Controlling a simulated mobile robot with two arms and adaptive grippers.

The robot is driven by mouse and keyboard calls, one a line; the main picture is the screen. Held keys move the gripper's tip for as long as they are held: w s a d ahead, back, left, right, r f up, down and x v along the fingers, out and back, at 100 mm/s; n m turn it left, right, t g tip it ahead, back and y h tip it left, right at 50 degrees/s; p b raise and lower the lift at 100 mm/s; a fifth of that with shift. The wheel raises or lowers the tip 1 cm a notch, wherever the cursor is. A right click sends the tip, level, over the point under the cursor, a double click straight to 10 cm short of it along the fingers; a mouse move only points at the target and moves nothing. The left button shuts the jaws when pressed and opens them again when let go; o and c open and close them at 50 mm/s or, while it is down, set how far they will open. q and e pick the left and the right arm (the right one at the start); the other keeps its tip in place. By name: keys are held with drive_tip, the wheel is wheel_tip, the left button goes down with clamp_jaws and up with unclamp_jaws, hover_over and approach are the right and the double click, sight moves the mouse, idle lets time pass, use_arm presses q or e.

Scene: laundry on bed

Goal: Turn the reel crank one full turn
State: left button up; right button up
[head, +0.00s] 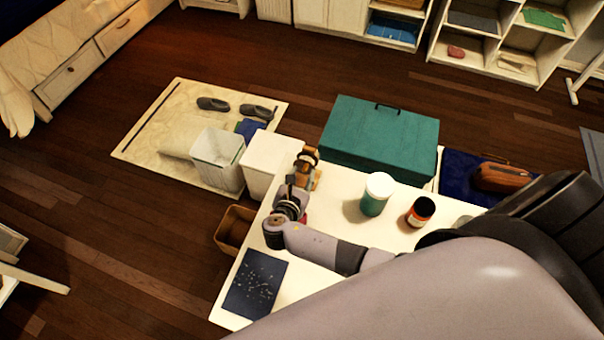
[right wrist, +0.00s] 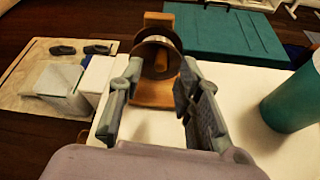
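The wooden reel (head: 308,160) stands at the far left part of the white table. In the right wrist view the reel (right wrist: 155,60) shows a round, shiny-rimmed drum on a wooden stand and base. I cannot make out the crank handle clearly. My right gripper (head: 292,184) is just on the near side of the reel and covers part of it. In the right wrist view the right gripper (right wrist: 160,72) has its two fingers well apart, with the reel ahead between them and nothing held. My left gripper is not in view.
The white table (head: 325,216) also holds a green jar with a white lid (head: 376,194), a small orange jar with a dark lid (head: 420,211) and a dark blue speckled sheet (head: 256,284). A teal case (head: 380,135) lies behind. A white bin (head: 218,158) stands left.

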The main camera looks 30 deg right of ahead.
drive_tip(key=v, duration=1.1)
drive_tip(key=shift+a, duration=0.1)
